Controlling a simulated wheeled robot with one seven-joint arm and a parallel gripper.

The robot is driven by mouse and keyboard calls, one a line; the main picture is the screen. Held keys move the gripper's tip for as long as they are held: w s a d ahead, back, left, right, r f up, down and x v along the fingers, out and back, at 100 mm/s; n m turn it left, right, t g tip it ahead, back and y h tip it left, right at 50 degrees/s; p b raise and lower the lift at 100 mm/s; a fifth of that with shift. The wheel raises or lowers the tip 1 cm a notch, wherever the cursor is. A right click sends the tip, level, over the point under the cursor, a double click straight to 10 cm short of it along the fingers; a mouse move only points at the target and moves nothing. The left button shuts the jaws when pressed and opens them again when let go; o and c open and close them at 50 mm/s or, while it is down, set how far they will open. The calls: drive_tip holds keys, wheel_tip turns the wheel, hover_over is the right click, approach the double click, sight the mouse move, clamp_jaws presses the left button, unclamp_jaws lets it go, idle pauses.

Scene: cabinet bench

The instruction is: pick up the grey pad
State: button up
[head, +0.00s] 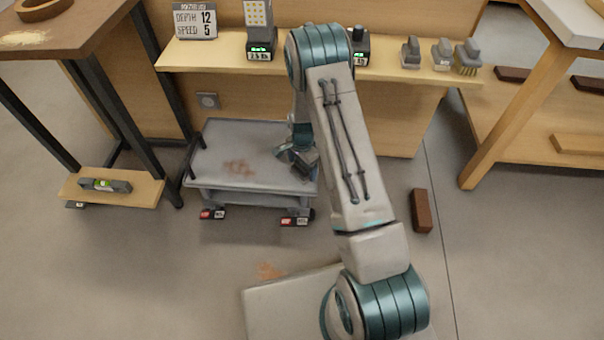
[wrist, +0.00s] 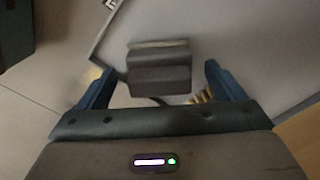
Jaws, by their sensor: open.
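The grey pad (wrist: 160,68) shows in the wrist view as a dark grey block with a pale strip along its far edge, against a light grey surface. My gripper (wrist: 158,88) is open, its two blue fingers spread left and right of the block's near end; I see no contact. In the head view my gripper (head: 296,158) is low over the right part of the grey cart (head: 215,145). There the arm and gripper cover much of that spot, and I cannot clearly separate the pad from the gripper.
A brown smear marks the cart top. A wooden shelf (head: 225,53) behind holds displays and several grey brush-like tools (head: 442,54). A brown brick (head: 421,210) lies on the floor to the right. A dark-legged table (head: 75,35) stands left, a bench (head: 560,100) right.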

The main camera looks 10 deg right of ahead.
drive_tip(key=shift+f, duration=0.8)
drive_tip(key=shift+r, duration=0.1)
drive_tip(key=c, duration=1)
wheel_tip(320, 180, up, 5)
drive_tip(key=shift+p, duration=1.2)
drive_tip(key=s+d+r+p, duration=0.1)
drive_tip(key=s+d+r, duration=0.1)
drive_tip(key=d, duration=0.1)
drive_tip(key=s+d+r+p, duration=0.1)
drive_tip(key=s+d+r, duration=0.1)
drive_tip(key=d, duration=0.1)
drive_tip(key=s+d+r+p, duration=0.1)
drive_tip(key=s+d+r, duration=0.1)
drive_tip(key=d, duration=0.1)
drive_tip(key=shift+s+d, duration=0.25)
drive_tip(key=shift+d, duration=0.15)
